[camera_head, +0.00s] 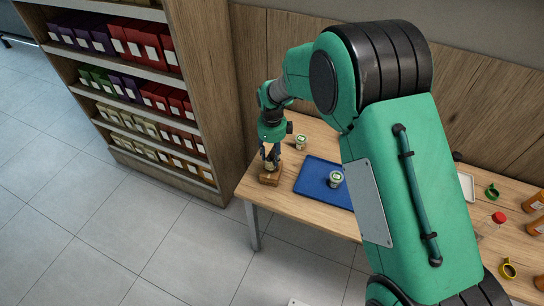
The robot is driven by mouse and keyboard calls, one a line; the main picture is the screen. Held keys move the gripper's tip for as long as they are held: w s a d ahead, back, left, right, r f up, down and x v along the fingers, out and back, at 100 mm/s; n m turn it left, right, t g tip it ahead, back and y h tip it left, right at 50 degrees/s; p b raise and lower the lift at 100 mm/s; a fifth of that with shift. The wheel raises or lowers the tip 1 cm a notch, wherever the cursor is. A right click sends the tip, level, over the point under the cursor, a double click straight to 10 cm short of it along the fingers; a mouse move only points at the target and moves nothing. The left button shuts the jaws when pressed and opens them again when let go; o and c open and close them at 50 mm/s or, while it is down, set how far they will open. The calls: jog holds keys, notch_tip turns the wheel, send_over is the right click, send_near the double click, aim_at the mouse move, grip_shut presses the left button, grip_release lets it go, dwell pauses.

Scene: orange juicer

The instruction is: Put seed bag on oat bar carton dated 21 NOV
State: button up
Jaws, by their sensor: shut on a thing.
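My gripper (269,161) points down at the left end of the wooden table. It is shut on a small yellowish thing (269,166), likely the seed bag, mostly hidden by the fingers. Directly below is a small brown box (270,179) on the table, likely a carton. The held thing is at or just above its top; I cannot tell whether they touch. No date is readable on the box, and I cannot confirm that it is the oat bar carton.
A blue tray (313,184) bears a small tub (336,179); another tub (301,142) stands behind it. A white tray (467,186), green mug (491,191), red-capped bottle (498,218) and yellow mug (508,268) are at right. A stocked shelf (185,186) stands left of the table.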

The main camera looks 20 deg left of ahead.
jog(key=shift+f, duration=0.35)
jog(key=o, duration=1.2)
jog(key=shift+r, duration=0.1)
notch_tip(320, 180, up, 12)
jog(key=shift+r+p, duration=0.1)
jog(key=shift+p, duration=1.15)
